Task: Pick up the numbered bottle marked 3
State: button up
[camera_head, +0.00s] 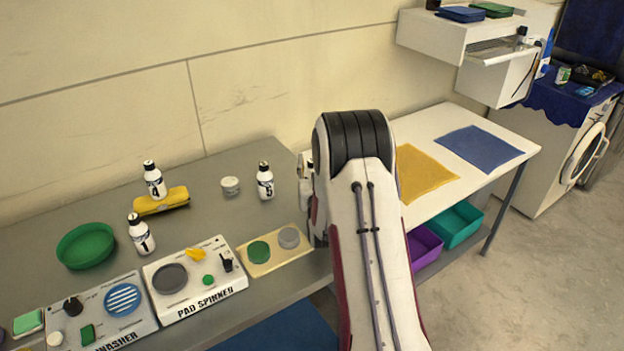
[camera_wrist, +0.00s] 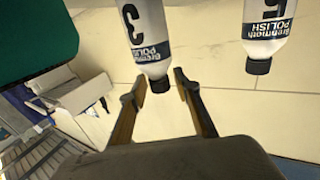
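The bottle marked 3 (camera_wrist: 149,40) is white with a dark blue label and a black cap. It appears upside down at the top of the wrist view, with its cap in line with the gap between my fingertips. My gripper (camera_wrist: 160,82) is open, one finger on each side of that cap, with no clear contact; I cannot tell the exact depth between them. In the head view my arm hides most of my gripper and this bottle; a dark cap and white edge show just left of the arm.
Another Polish bottle (camera_wrist: 264,35) is right of it in the wrist view. In the head view, bottles marked 5 (camera_head: 265,183), 4 (camera_head: 155,183) and 1 (camera_head: 141,237) stand on the grey bench. A white jar (camera_head: 230,186) and green bowl (camera_head: 86,247) are nearby.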

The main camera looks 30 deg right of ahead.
grip_shut()
jog(key=shift+r, duration=0.2)
jog(key=shift+r, duration=4.85)
